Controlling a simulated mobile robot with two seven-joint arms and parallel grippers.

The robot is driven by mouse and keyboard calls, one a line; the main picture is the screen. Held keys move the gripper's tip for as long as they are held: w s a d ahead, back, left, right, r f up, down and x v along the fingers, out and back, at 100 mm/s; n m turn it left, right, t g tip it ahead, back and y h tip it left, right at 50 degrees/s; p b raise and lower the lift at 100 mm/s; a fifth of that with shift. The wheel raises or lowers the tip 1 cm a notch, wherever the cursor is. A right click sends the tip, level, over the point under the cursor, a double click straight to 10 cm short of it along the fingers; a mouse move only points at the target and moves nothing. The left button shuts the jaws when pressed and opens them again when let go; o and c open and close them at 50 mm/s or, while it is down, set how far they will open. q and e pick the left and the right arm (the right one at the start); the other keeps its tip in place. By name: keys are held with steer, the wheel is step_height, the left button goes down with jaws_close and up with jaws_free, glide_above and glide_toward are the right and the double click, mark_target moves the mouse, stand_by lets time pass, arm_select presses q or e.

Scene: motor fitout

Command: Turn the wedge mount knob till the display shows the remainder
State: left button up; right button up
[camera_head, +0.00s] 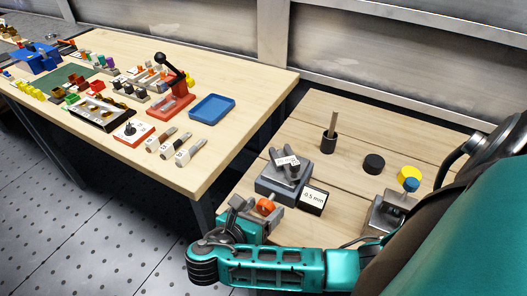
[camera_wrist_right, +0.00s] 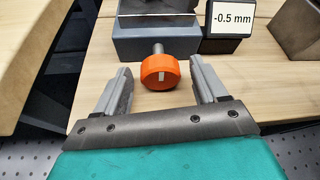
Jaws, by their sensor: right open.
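The wedge mount (camera_head: 283,184) is a grey block on the right-hand wooden table, with dark V-shaped parts and a small white label on top. Its orange knob (camera_wrist_right: 160,72) has a white mark and sticks out on a metal shaft toward me; it also shows in the head view (camera_head: 265,206). The display (camera_wrist_right: 232,19) beside the mount reads "-0.5 mm"; in the head view it stands right of the mount (camera_head: 313,198). My right gripper (camera_wrist_right: 160,79) is open, with its fingers on either side of the knob and visible gaps to both. My left gripper is out of view.
The left table (camera_head: 240,88) holds a blue tray (camera_head: 212,108), a red lever press (camera_head: 171,106) and several small parts.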

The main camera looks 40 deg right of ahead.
steer(key=shift+d, duration=0.1)
stand_by(0.3)
steer(key=c, duration=1.1)
steer(key=shift+o, duration=0.2)
steer(key=shift+s+m+t+y, duration=0.1)
steer(key=shift+m+t+y, duration=0.3)
steer(key=shift+m+t, duration=0.8)
steer(key=o, duration=1.1)
steer(key=shift+c, duration=0.2)
